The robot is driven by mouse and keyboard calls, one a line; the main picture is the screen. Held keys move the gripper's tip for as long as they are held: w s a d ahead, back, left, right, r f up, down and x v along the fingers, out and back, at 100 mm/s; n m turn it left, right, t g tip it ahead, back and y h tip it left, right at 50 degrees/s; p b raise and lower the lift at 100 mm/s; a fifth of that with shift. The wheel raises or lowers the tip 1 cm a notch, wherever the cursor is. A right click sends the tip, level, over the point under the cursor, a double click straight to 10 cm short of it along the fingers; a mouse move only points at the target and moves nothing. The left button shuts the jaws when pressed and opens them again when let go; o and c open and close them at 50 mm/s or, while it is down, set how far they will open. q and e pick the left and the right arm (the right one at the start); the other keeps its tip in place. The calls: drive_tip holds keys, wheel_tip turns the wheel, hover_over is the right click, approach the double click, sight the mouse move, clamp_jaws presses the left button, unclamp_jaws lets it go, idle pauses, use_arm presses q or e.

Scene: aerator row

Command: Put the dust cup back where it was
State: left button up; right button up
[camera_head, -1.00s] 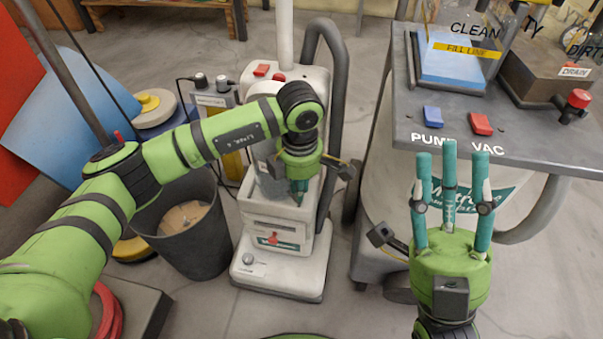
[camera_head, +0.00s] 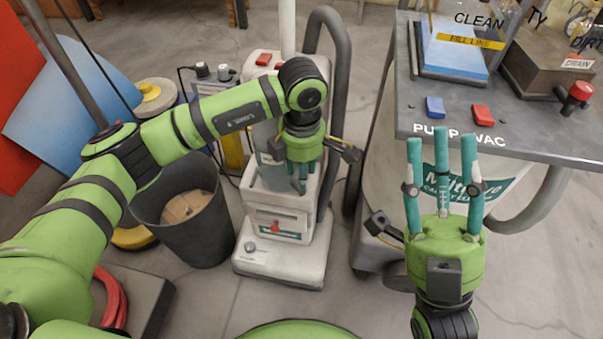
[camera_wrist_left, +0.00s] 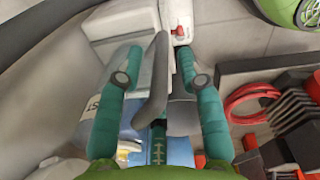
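The dust cup (camera_head: 267,172) is a grey see-through cup in the front recess of the white upright vacuum (camera_head: 283,262). It looks upright; its full seating is hidden by my left gripper. Part of the cup with lettering (camera_wrist_left: 93,105) shows at the left. My right gripper (camera_head: 441,145) is open, empty and pointing up.
A dark bin (camera_head: 190,225) stands left of the vacuum. A large grey machine (camera_head: 515,140) with PUMP and VAC switches stands to the right. A dark box with a red hose (camera_head: 112,300) is at lower left. Floor in front of the vacuum is clear.

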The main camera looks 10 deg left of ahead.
use_arm(q)
wheel_tip(320, 180, up, 4)
drive_tip(key=shift+r+p, duration=0.1)
drive_tip(key=shift+p, duration=0.35)
drive_tip(key=shift+r, duration=0.2)
use_arm(e)
drive_tip(key=shift+w+a+f+g+h, duration=0.2)
drive_tip(key=shift+w+a+g+h, duration=0.15)
drive_tip(key=shift+w+g+h, duration=0.25)
use_arm(q)
drive_tip(key=shift+s, duration=0.1)
